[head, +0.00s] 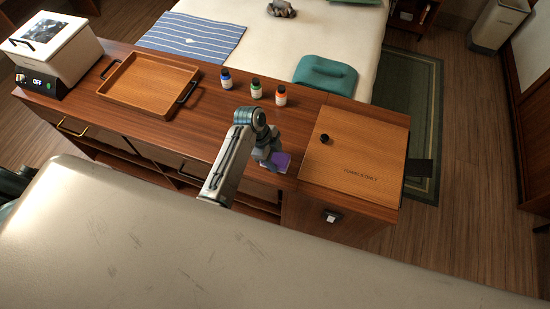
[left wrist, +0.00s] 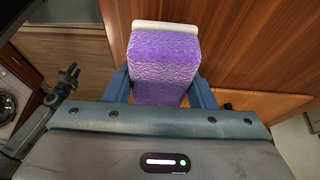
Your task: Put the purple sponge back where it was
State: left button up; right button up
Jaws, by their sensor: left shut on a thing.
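The purple sponge (head: 283,161) is held in my left gripper (head: 275,157), over the front edge of the brown wooden counter, just left of the light wooden lid. In the left wrist view the sponge (left wrist: 165,62) sits between the two blue fingers of my left gripper (left wrist: 163,88), which is shut on it. A pale strip runs along its far end. I cannot tell whether the sponge touches the counter.
The light wooden lid (head: 350,155) has a black knob and small lettering. Three small bottles (head: 255,88) stand behind my left gripper. A wooden tray (head: 150,82) and a white appliance (head: 55,50) are at the left. The counter (head: 215,120) between tray and gripper is clear.

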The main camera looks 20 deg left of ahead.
pick_arm(q)
jog(key=shift+f+p, duration=0.3)
jog(key=shift+f, duration=0.8)
pick_arm(e)
jog(key=shift+a+r, duration=0.2)
jog(key=shift+r, duration=0.4)
pick_arm(q)
jog(key=o, duration=1)
jog(key=shift+f, duration=0.1)
pick_arm(e)
jog(key=shift+d, duration=0.1)
